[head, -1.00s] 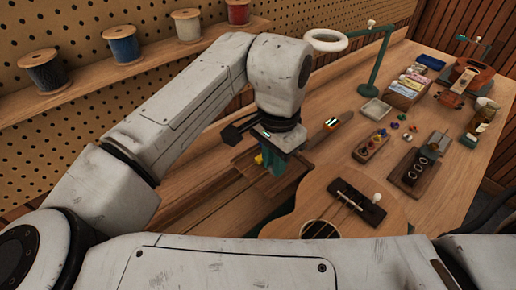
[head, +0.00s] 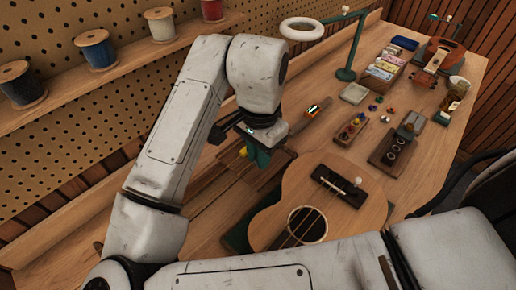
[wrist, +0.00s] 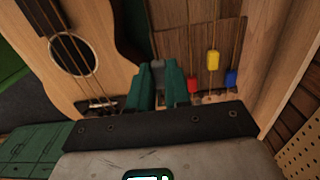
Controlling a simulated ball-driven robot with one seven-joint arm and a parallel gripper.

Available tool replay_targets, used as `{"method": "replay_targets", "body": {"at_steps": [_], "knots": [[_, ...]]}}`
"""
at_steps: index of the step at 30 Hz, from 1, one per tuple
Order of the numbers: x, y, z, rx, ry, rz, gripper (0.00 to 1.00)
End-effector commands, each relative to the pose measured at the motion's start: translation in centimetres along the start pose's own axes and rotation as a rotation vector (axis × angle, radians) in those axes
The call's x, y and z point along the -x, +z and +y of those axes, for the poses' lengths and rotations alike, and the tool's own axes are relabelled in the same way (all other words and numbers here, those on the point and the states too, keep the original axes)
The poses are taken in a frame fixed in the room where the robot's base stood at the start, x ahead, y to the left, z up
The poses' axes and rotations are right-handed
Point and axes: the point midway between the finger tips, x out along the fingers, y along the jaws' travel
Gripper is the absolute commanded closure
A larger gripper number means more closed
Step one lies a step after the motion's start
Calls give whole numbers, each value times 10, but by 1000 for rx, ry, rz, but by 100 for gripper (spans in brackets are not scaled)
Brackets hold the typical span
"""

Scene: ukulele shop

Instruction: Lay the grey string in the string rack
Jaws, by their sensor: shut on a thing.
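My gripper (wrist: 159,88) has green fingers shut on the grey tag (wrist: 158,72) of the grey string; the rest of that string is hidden. The string rack (wrist: 203,30) is a brown wooden board holding strings with red (wrist: 193,85), yellow (wrist: 213,60) and blue (wrist: 231,77) tags. The grey tag is left of the red one, over or beside the rack's left part; I cannot tell whether it touches the wood. In the head view my gripper (head: 259,156) points down at the rack (head: 262,177), partly hidden by my arm.
A ukulele (head: 345,205) lies right beside the rack, close to my gripper. A tool with a wooden handle (head: 317,109) lies behind. A green lamp (head: 345,73), a small peg tray (head: 351,129) and a dark block (head: 393,150) stand farther right. Spools (head: 95,50) line the wall shelf.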

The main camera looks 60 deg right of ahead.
Motion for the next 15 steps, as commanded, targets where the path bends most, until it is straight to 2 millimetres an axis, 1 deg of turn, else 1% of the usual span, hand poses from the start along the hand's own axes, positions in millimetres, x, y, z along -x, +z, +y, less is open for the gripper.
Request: {"method": "replay_targets", "body": {"at_steps": [8, 15], "knots": [[-15, 0, 0, 0, 1, -1, 100], [-34, 0, 0, 0, 1, -1, 100]]}}
